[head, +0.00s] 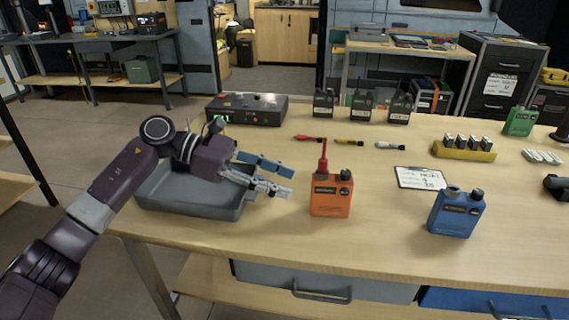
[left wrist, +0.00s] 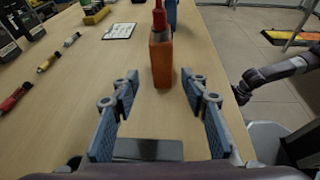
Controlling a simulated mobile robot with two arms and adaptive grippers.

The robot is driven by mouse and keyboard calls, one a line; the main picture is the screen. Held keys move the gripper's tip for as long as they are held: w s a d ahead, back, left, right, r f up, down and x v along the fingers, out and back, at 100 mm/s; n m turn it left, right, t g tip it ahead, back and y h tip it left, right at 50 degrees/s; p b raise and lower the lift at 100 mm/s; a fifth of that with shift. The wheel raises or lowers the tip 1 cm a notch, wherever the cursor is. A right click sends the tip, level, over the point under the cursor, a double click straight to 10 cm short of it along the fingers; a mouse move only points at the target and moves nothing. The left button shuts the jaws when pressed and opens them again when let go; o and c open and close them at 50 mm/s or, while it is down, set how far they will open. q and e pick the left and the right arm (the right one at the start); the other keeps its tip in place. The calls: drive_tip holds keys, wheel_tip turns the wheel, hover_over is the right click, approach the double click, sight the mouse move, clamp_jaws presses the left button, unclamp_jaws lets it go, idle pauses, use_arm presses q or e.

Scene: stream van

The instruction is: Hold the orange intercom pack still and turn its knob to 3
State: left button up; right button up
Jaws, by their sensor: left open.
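The orange intercom pack (head: 331,200) stands upright on the bench. It has a dark label on its front, a red post (head: 323,158) and a black knob (head: 346,175) on top. The knob's setting is too small to read. My left gripper (head: 291,181) is open just left of the pack, level with its upper part and apart from it. In the left wrist view the pack (left wrist: 161,63) is beyond and between the open fingertips (left wrist: 161,78). In that view part of my right arm (left wrist: 285,73) shows at the right, its gripper too dark to judge.
A blue pack (head: 454,215) stands to the right, with a clipboard (head: 421,178) behind it. A grey tray (head: 190,197) lies under my left arm. Markers (head: 349,141), black radios (head: 361,106) and a yellow battery holder (head: 464,152) are farther back. The bench in front of the orange pack is clear.

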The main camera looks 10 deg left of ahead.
sight(323, 195)
use_arm(q)
drive_tip(key=shift+d, duration=0.1)
drive_tip(key=shift+s+d+f, duration=0.1)
drive_tip(key=shift+d+f, duration=0.05)
drive_tip(key=shift+d, duration=0.45)
drive_tip(key=x, duration=0.5)
drive_tip(key=shift+x, duration=0.85)
drive_tip(key=shift+b+x, duration=0.35)
drive_tip(key=shift+x, duration=0.6)
use_arm(e)
drive_tip(key=shift+w+r, duration=0.25)
drive_tip(key=shift+r, duration=0.85)
use_arm(q)
drive_tip(key=shift+a, duration=0.1)
drive_tip(key=shift+c, duration=0.3)
